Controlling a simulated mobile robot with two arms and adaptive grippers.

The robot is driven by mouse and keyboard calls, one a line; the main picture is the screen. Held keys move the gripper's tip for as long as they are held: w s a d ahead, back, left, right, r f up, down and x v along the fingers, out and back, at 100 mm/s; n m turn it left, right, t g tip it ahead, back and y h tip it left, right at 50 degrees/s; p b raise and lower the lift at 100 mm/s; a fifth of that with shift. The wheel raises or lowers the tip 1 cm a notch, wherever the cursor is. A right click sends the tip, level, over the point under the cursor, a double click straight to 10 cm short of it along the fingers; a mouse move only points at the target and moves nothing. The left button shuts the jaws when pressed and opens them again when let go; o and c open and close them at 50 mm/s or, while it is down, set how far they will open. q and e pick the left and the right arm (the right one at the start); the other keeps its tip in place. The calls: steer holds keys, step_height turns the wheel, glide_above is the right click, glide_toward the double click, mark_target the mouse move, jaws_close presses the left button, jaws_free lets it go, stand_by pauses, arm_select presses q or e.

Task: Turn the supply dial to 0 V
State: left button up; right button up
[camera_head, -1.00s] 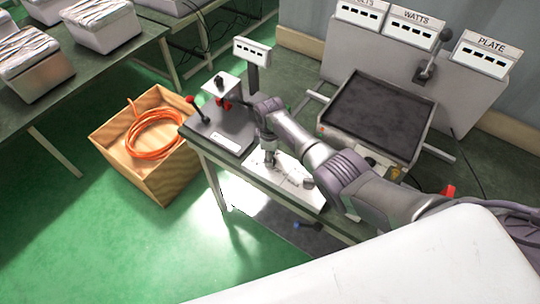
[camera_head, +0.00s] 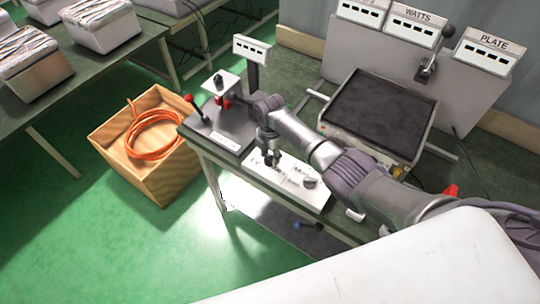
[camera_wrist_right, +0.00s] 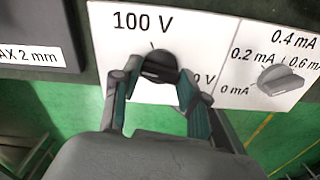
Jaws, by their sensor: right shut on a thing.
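The supply dial is a black round knob (camera_wrist_right: 157,64) on a white panel (camera_wrist_right: 205,38) in the right wrist view. "100 V" is printed above it, and a label ending in "0 V" at its right is partly hidden by a finger. A short dark mark stands at the knob's top, towards "100 V". My right gripper (camera_wrist_right: 156,84) has its fingers on both sides of the knob and is shut on it. In the head view my right gripper (camera_head: 271,158) points down at the white panel (camera_head: 290,192) and hides most of the dial. My left gripper is not in view.
A grey mA dial (camera_wrist_right: 283,80) sits right of the supply dial. A black unit with a red-handled lever (camera_head: 194,106) stands left of the panel. A dark-topped plate box (camera_head: 378,110) lies behind my right arm. A wooden crate (camera_head: 150,187) stands on the floor.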

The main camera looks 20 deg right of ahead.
mark_target(270, 157)
steer(key=n+b, duration=0.1)
steer(key=n, duration=0.3)
steer(key=shift+n, duration=0.3)
steer(key=shift+n+b, duration=0.95)
steer(key=shift+n, duration=1.25)
steer(key=o, duration=1.1)
steer(key=shift+o, duration=0.2)
steer(key=shift+r, duration=0.2)
step_height(270, 157, up, 12)
steer(key=shift+f, duration=0.15)
